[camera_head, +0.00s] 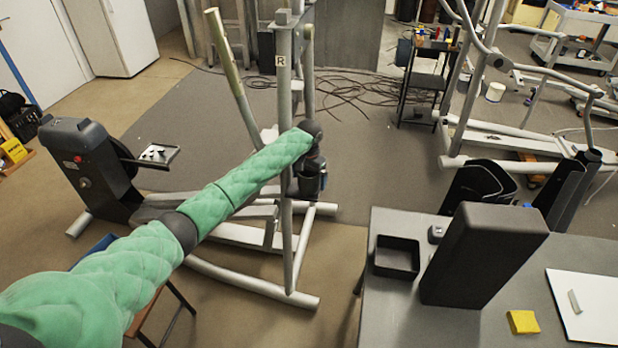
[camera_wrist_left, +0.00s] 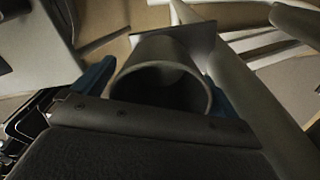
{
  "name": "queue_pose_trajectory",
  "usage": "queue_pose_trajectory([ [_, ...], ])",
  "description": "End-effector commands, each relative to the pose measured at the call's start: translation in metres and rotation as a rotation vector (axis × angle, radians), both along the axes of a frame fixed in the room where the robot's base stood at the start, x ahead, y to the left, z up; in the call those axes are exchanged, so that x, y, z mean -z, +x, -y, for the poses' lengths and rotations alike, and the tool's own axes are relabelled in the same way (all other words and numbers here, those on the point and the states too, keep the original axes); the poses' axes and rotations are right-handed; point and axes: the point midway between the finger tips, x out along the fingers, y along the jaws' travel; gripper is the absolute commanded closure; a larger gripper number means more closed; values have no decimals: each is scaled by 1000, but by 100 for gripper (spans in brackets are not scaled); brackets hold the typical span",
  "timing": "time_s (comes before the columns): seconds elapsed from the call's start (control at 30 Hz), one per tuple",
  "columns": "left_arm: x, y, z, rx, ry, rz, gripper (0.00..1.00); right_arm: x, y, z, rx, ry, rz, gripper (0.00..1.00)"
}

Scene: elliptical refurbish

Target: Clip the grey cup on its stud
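The grey cup (camera_wrist_left: 160,58) sits between the two blue fingers of my left gripper (camera_wrist_left: 160,80) in the left wrist view, its round open mouth toward the camera. The fingers press on its two sides. In the head view my left gripper (camera_head: 309,180) is at the upright post (camera_head: 284,150) of the elliptical frame, under the green sleeved arm. It is small and dark there, and the cup cannot be made out clearly. The stud is not visible. In the wrist view a flat dark plate lies right behind the cup, and whether they touch cannot be told. My right gripper is not in view.
A grey table (camera_head: 395,310) at the right holds a black open box (camera_head: 397,257), a tall black block (camera_head: 480,255), a yellow sponge (camera_head: 523,322) and a white board (camera_head: 590,305). The elliptical's console unit (camera_head: 85,165) stands at the left. Cables (camera_head: 345,92) lie on the floor behind.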

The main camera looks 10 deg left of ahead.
Motion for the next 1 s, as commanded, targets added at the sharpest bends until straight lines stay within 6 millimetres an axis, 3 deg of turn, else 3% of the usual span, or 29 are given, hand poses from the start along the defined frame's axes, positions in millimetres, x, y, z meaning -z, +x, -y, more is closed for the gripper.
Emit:
queue_pose_trajectory([
  [0.27,0,0,0,0,0,0,2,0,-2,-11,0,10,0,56],
  [0.37,-1,0,0,0,0,0,2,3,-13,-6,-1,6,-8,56],
  [0.53,-1,1,0,0,-1,2,2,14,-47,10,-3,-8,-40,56],
  [0.67,-12,1,0,0,-1,2,2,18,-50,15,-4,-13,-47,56],
  [0.77,-21,1,0,0,-1,2,2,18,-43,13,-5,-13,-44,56],
  [0.9,-37,1,0,1,0,2,2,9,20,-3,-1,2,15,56],
  [1.0,-51,1,0,1,0,2,2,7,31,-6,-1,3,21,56],
])
